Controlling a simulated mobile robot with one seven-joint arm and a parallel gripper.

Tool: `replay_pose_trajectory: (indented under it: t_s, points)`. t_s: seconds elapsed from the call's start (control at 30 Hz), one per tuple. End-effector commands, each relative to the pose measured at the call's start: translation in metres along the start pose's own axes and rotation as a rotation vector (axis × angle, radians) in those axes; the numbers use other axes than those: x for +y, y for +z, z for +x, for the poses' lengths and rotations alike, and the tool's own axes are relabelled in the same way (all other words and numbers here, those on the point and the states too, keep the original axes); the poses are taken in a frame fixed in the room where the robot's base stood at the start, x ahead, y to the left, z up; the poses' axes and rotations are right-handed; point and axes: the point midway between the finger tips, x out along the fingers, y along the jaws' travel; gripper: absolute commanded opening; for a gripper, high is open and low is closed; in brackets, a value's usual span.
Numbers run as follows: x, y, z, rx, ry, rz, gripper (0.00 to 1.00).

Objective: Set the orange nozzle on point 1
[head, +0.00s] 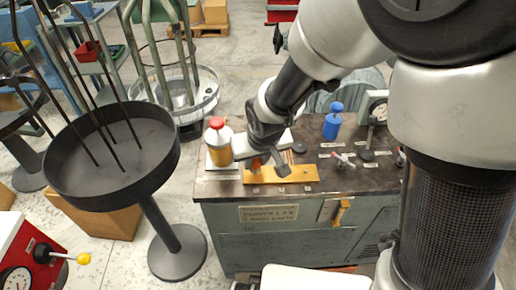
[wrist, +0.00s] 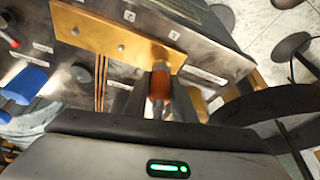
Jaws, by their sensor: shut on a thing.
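The orange nozzle (wrist: 159,84) is between the fingers of my gripper (wrist: 157,103) in the wrist view. In the head view, the nozzle (head: 257,164) shows small and orange by my gripper (head: 268,162), over the left part of the plate. The nozzle overlaps the plate's end in the wrist view. I cannot tell whether it touches the plate. Small number labels (wrist: 174,35) lie along the plate, too small to read surely.
The plate lies on a dark bench top (head: 225,188). A blue bottle (head: 332,122) and a dial gauge (head: 375,107) stand at the back right. Thin copper-coloured rods (wrist: 101,84) lie beside the plate.

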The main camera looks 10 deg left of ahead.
Motion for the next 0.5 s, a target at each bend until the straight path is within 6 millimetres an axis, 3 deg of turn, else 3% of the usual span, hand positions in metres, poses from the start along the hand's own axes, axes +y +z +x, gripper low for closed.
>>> replay_pose_trajectory:
  t_s: [0.5]
  points:
    - [0.0000, 0.0009, 0.0029, 0.001, 0.000, 0.000, 0.00]
